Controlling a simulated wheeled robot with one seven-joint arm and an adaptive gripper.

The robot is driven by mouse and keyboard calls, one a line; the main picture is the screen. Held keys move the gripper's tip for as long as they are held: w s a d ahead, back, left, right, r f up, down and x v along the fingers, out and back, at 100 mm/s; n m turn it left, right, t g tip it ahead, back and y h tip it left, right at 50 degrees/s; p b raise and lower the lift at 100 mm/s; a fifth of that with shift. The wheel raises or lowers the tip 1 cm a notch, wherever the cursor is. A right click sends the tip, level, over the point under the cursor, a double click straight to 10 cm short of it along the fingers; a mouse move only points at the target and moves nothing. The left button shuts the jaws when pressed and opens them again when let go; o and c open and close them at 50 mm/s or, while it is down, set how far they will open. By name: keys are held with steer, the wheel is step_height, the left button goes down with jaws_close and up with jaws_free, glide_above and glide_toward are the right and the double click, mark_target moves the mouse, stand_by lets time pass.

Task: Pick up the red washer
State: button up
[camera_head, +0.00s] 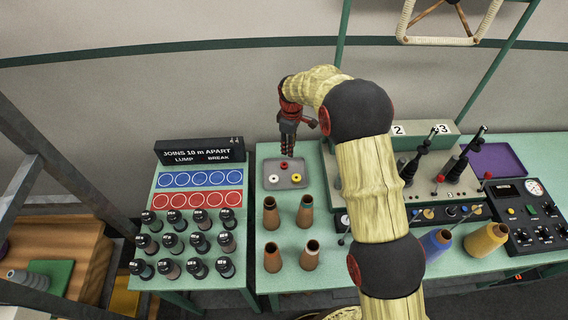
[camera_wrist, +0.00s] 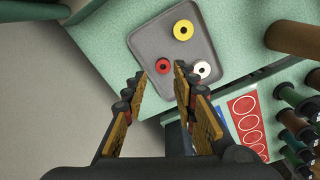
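The red washer (camera_wrist: 163,66) lies flat on a grey tray (camera_wrist: 150,38) in the wrist view, beside a white washer (camera_wrist: 202,69) and below a yellow washer (camera_wrist: 183,30). In the head view the red washer (camera_head: 284,165) is at the back of the tray (camera_head: 271,184), with the white washer (camera_head: 274,178) and the yellow washer (camera_head: 296,178) in front. My gripper (camera_wrist: 158,80) is open and empty, its two fingers apart. In the head view my gripper (camera_head: 287,152) points down above the back of the tray. The exact height above the washer is unclear.
Several brown cones (camera_head: 271,213) stand in front of the tray. A black sign box (camera_head: 199,151) and rows of dark spools (camera_head: 200,243) are on the left table. A control unit with levers (camera_head: 433,180) stands to the right, partly behind my arm.

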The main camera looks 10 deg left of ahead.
mark_target(285, 162)
steer(key=shift+n, duration=0.4)
steer(key=shift+w+a+f+p, duration=0.1)
steer(key=shift+a+f+p, duration=0.15)
steer(key=shift+f, duration=1.65)
steer(key=shift+s+a+f+p, duration=0.1)
steer(key=shift+a+f, duration=0.3)
steer(key=shift+f, duration=1.45)
steer(key=shift+w+a+f+p, duration=0.1)
steer(key=shift+a+f+p, duration=0.15)
steer(key=shift+f, duration=1.65)
steer(key=shift+c, duration=1.3)
steer(key=c, duration=0.4)
jaws_close()
